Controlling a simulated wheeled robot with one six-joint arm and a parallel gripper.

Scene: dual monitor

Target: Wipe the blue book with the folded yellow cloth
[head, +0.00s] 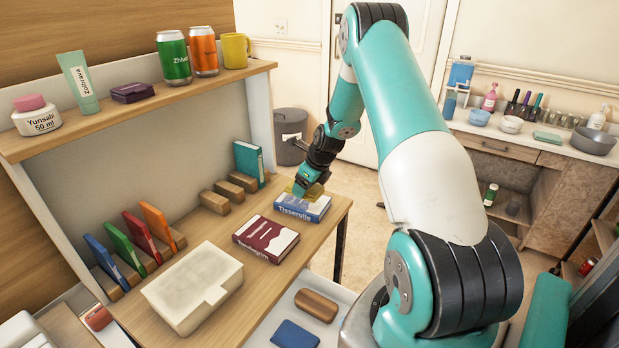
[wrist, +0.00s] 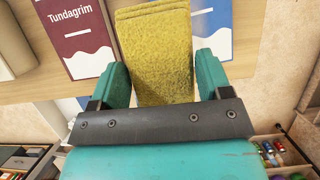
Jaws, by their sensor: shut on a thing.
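The blue book (head: 303,206), with a white lower band reading "Tisserulle", lies flat at the right end of the desk. In the wrist view its blue and white cover (wrist: 212,28) shows beside and behind the cloth. The folded yellow cloth (wrist: 155,50) is between my gripper's fingers (wrist: 160,75), which are shut on it. In the head view my gripper (head: 308,186) is over the blue book, with a bit of yellow cloth (head: 315,190) showing. The cloth overlaps the book in the wrist view; I cannot tell if they touch.
A dark red book (head: 265,239) lies left of the blue book. A cream box (head: 193,287) sits nearer the front. Upright books stand in wooden holders along the back. A shelf (head: 140,104) with cans, a mug and a tube runs above the desk.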

